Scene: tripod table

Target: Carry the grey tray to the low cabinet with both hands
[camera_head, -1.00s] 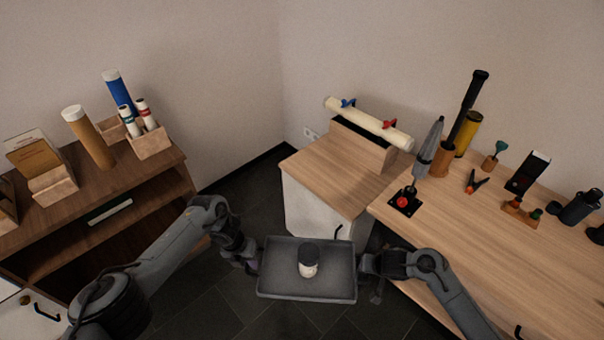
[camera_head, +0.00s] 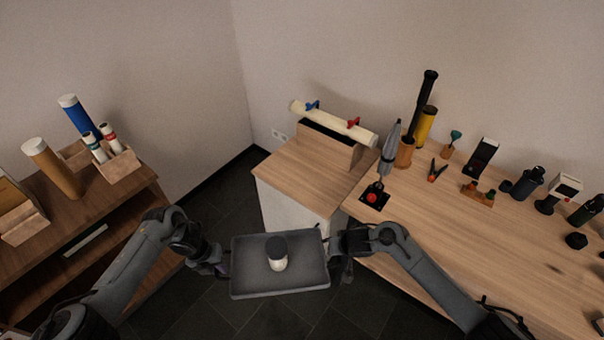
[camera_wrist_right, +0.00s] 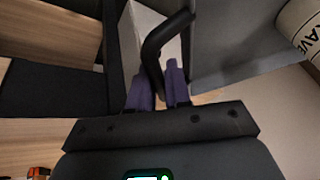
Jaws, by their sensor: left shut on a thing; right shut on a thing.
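The grey tray (camera_head: 308,283) is held up between my two grippers, over the dark floor in the lower middle of the head view. A small jar with a dark lid (camera_head: 278,262) stands upright in it. My left gripper (camera_head: 223,266) is at the tray's left end, its fingertips partly hidden. My right gripper (camera_head: 332,250) is at the right end. In the right wrist view its purple fingers (camera_wrist_right: 159,88) are shut on the tray's black handle (camera_wrist_right: 165,42). The low cabinet (camera_head: 290,178), with a wooden top and white side, stands just behind the tray.
A wooden stand (camera_head: 335,147) with a cream tube (camera_head: 340,125) occupies the cabinet top's back; its front is clear. A long workbench (camera_head: 440,235) with several tools along its back is at right. A brown shelf unit (camera_head: 70,215) with tubes is at left.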

